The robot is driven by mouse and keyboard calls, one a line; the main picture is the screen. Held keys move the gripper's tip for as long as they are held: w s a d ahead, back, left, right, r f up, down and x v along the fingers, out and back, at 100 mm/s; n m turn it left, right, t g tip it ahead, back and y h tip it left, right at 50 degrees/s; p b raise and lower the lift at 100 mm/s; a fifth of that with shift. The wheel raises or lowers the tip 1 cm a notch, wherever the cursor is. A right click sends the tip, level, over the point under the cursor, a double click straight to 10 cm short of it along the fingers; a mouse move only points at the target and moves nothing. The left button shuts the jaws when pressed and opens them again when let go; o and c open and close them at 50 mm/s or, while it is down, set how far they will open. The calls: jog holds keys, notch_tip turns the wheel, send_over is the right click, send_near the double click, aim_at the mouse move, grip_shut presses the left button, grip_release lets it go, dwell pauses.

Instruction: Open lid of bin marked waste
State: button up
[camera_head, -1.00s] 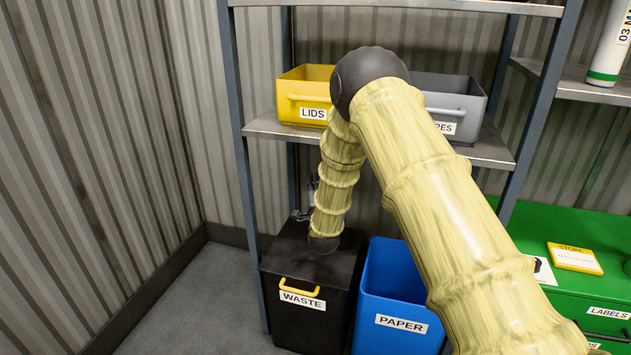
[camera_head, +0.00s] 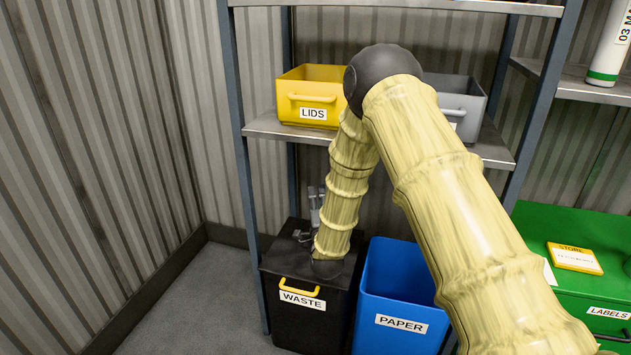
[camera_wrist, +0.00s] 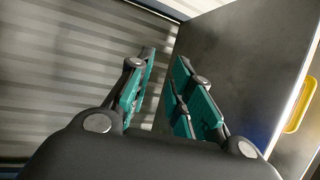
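The black bin labelled WASTE (camera_head: 300,312) stands on the floor under the shelf, with its flat black lid (camera_head: 284,254) down. A yellow handle (camera_head: 299,287) sits at its front upper edge. In the wrist view, the dark lid (camera_wrist: 235,70) fills the right side, with the yellow handle (camera_wrist: 300,106) at the far right. My gripper (camera_wrist: 164,62) is open and empty, its teal-padded fingers apart. One finger overlaps the lid's edge in the picture and the other lies against the wall. Whether they touch the lid I cannot tell. In the head view my arm partly hides the lid.
A blue open bin labelled PAPER (camera_head: 401,285) stands close on the right. A yellow LIDS bin (camera_head: 311,92) and a grey bin (camera_head: 455,92) sit on the shelf (camera_head: 278,127) above. A corrugated wall (camera_head: 95,150) is at left, with bare floor (camera_head: 205,300) before it.

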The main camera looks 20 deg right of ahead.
jog(key=shift+v, duration=2.45)
